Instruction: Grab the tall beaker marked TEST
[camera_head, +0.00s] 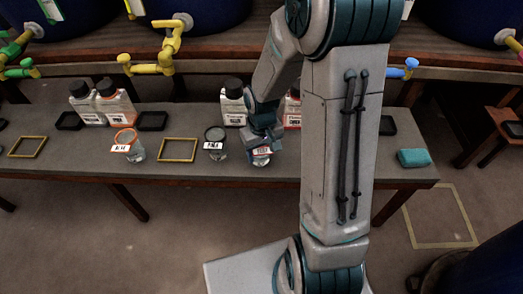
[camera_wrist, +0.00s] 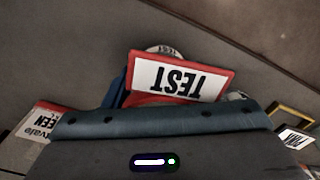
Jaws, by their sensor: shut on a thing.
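The tall beaker marked TEST (camera_head: 261,159) stands near the front edge of the table, largely covered by my gripper. Its white label with black letters and a red border (camera_wrist: 180,78) shows upside down in the wrist view. My gripper (camera_head: 263,140) is shut on this beaker from above. In the wrist view the gripper body (camera_wrist: 160,125) hides most of the glass. I cannot tell whether the beaker's base touches the table.
A beaker with a dark rim (camera_head: 215,143) stands just left of my gripper, and an orange-rimmed beaker (camera_head: 129,145) farther left. White bottles (camera_head: 232,103) stand behind. A yellow frame (camera_head: 177,150) lies between the beakers. A teal sponge (camera_head: 413,158) lies at the right end.

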